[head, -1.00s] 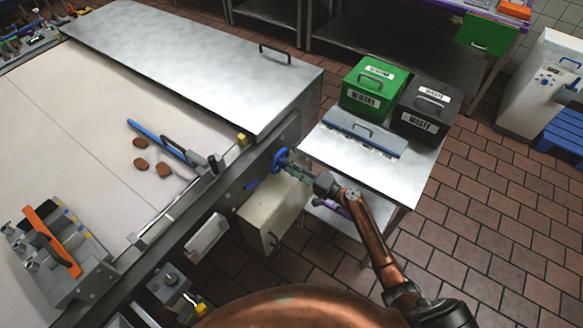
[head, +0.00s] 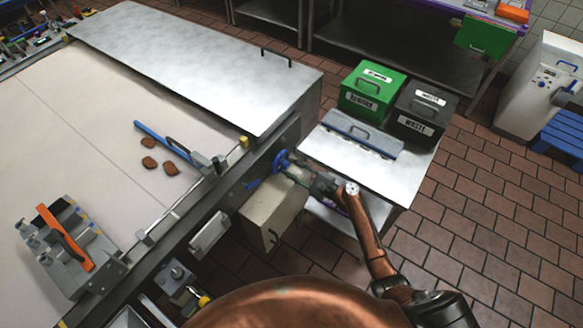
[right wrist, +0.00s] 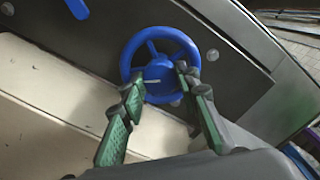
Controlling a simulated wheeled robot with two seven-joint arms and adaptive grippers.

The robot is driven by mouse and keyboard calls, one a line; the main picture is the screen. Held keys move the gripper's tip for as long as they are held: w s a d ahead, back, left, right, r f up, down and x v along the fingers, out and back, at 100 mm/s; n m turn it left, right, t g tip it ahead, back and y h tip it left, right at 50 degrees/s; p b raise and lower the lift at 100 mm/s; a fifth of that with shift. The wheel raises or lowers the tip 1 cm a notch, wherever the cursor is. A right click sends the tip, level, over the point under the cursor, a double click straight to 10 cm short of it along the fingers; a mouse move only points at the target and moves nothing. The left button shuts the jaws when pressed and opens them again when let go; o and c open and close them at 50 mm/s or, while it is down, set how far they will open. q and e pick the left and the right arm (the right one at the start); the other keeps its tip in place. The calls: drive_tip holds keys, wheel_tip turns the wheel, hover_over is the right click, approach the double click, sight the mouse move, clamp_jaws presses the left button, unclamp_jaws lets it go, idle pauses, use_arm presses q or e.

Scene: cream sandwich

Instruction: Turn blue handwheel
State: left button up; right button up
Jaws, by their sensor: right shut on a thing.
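The blue handwheel (head: 281,161) sits on the side of the conveyor machine, facing my right arm. In the right wrist view the handwheel (right wrist: 160,62) shows as a blue ring with spokes and a hub. My right gripper (head: 291,170) is at the wheel. In the right wrist view its two green-padded fingers (right wrist: 158,82) reach the wheel's lower part, one at the lower left rim and one by the right of the hub. It is shut on the wheel; the exact contact is partly hidden. My left gripper is not in view.
A second blue handle (head: 252,184) is on the machine side beside the wheel. A beige box (head: 270,218) stands below. A steel table (head: 405,178) at right carries a green bin (head: 372,90) and a black waste bin (head: 421,108). Brown pieces (head: 150,162) lie on the belt.

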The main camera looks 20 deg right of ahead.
drive_tip(key=shift+d+m, duration=0.1)
drive_tip(key=shift+m, duration=0.6)
drive_tip(key=o, duration=1.2)
drive_tip(key=shift+c, duration=0.2)
drive_tip(key=v, duration=1.2)
